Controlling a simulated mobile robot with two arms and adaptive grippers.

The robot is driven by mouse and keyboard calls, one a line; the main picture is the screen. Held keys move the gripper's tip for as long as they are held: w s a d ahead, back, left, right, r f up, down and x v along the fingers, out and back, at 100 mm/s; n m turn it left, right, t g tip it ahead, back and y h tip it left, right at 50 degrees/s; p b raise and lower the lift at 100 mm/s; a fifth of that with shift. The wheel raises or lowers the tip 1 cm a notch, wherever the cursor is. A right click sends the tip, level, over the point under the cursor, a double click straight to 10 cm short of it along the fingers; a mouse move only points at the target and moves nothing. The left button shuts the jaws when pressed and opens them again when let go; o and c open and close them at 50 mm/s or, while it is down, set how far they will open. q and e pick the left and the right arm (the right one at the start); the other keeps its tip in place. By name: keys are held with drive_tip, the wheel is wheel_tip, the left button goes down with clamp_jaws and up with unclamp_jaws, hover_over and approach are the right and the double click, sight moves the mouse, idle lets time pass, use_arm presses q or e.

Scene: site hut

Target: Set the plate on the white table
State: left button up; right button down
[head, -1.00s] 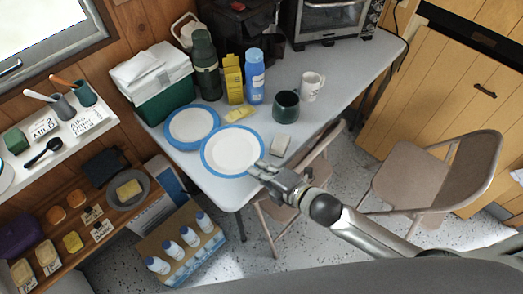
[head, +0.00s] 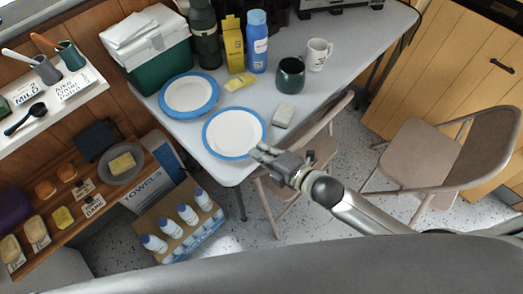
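The plate (head: 234,132), white with a blue rim, is level over the near left part of the white table (head: 340,82). It appears to lie on the tabletop or just above it; contact cannot be told for sure. My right gripper (head: 262,150) is at its near right rim, with the fingertips at the blue edge. It looks shut on the rim, though the fingers are small here. A second blue-rimmed plate (head: 188,94) lies on the table behind and to the left. My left gripper is not in view.
Near the plate are a sponge-like block (head: 284,115), a green mug (head: 290,75), a white mug (head: 318,54), a blue bottle (head: 257,42), a yellow carton (head: 234,44) and a green cooler (head: 150,55). A folding chair (head: 440,155) stands right; bottles in a box (head: 185,225) stand below.

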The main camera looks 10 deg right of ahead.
drive_tip(key=shift+f+b, duration=0.3)
drive_tip(key=shift+f, duration=0.15)
idle(0.3)
drive_tip(key=c, duration=1.6)
unclamp_jaws()
drive_tip(key=shift+o, duration=0.2)
drive_tip(key=shift+f, duration=0.1)
